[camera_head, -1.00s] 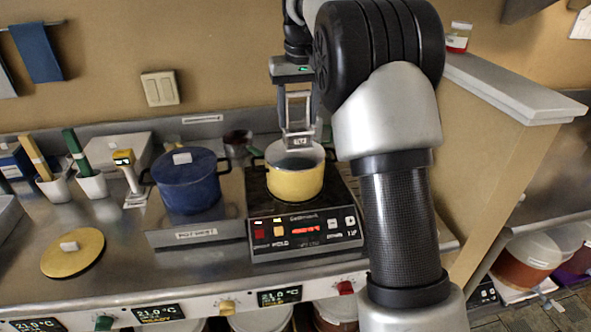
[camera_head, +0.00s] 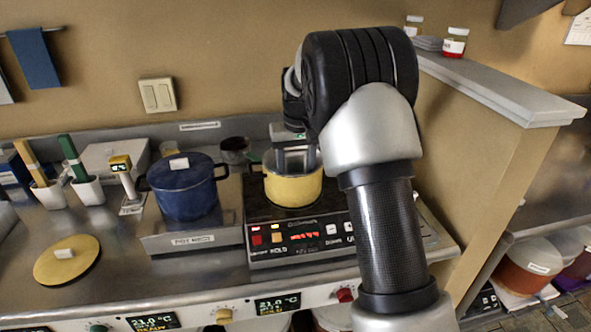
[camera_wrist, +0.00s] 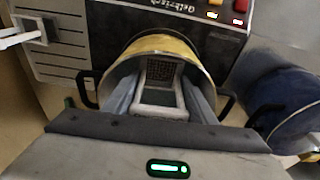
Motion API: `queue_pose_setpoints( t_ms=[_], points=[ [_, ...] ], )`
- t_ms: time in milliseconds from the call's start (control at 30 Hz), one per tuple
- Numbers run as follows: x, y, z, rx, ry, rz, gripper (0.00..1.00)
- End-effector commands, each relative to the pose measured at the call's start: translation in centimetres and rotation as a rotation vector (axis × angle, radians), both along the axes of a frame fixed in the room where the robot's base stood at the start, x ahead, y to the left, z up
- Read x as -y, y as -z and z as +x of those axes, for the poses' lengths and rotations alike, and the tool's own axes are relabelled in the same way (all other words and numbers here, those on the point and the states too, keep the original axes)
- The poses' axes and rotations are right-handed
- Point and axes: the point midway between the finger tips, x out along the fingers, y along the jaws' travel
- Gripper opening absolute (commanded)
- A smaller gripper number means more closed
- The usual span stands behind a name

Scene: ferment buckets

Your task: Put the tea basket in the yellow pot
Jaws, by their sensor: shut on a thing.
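The yellow pot (camera_head: 293,187) stands uncovered on the black hot plate in the head view. It also shows in the wrist view, where its yellow rim (camera_wrist: 162,43) surrounds the basket. My gripper (camera_head: 291,160) is low over the pot, with its fingers reaching down to the opening. In the wrist view my gripper (camera_wrist: 160,105) is shut on the frame of the tea basket (camera_wrist: 160,78), a grey mesh basket with a pale handle frame. The basket's mesh end is inside the pot's opening. In the head view the pot wall and my gripper hide the basket.
The black hot plate (camera_head: 291,244) has lit buttons in front. A lidded blue pot (camera_head: 187,189) stands left on a steel plate. A yellow lid (camera_head: 67,261) lies on the counter. A ledge wall (camera_head: 490,85) rises to the right. Free counter lies at the front left.

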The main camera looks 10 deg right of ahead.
Motion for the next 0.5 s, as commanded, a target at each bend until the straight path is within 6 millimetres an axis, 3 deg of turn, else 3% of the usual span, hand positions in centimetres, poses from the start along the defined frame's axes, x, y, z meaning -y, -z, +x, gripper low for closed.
queue_pose_setpoints(
  t_ms=[233,267,367,500],
  points=[
    [0.0,0.22,0.02,0.001,0.001,0.0,0.12],
    [0.01,0.24,0.02,0.001,0.001,0.0,0.53],
    [0.01,0.17,0.02,0.001,0.001,0.0,0.7],
    [0.0,0.16,0.01,0.001,0.001,0.0,0.7]
  ],
)
